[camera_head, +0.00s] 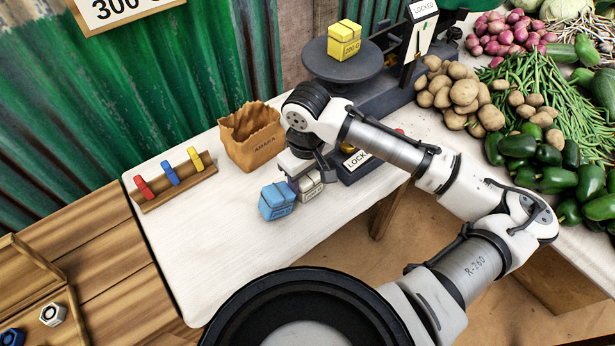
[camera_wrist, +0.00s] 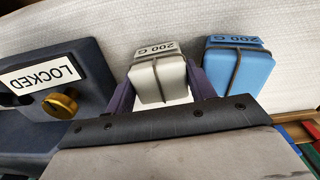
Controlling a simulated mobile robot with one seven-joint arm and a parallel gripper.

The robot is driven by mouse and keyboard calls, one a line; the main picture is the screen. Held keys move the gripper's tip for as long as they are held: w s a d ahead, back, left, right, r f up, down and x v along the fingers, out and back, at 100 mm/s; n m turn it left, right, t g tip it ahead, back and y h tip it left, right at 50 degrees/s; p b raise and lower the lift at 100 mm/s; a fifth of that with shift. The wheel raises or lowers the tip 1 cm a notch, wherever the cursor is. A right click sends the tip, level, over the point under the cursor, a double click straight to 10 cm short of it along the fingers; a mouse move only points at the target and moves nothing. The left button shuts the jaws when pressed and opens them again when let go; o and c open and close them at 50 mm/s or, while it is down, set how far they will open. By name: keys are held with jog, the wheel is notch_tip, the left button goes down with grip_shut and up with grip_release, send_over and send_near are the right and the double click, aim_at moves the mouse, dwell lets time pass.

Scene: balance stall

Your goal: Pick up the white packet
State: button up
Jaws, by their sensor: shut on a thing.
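The white packet (camera_head: 309,189), tied with a dark band, is near the right part of the white table beside the scale's base. It also shows in the wrist view (camera_wrist: 158,78), marked 200 G, between the two fingers. My gripper (camera_head: 300,178) points down over it and is shut on it. In the wrist view the fingers (camera_wrist: 160,92) are on either side of the packet. I cannot tell whether the packet touches the table. My wrist hides part of its top in the head view.
A blue packet (camera_head: 277,201) stands close to the left of the white one. The scale (camera_head: 345,90) behind carries a yellow packet (camera_head: 344,40) and LOCKED signs. A brown paper bag (camera_head: 251,140) and a rack with coloured clips (camera_head: 172,181) are to the left. The front table is clear.

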jog(key=r, duration=1.2)
jog(key=r+p, duration=0.1)
jog(key=r, duration=0.5)
jog(key=shift+s+a, duration=0.15)
jog(key=shift+a, duration=0.15)
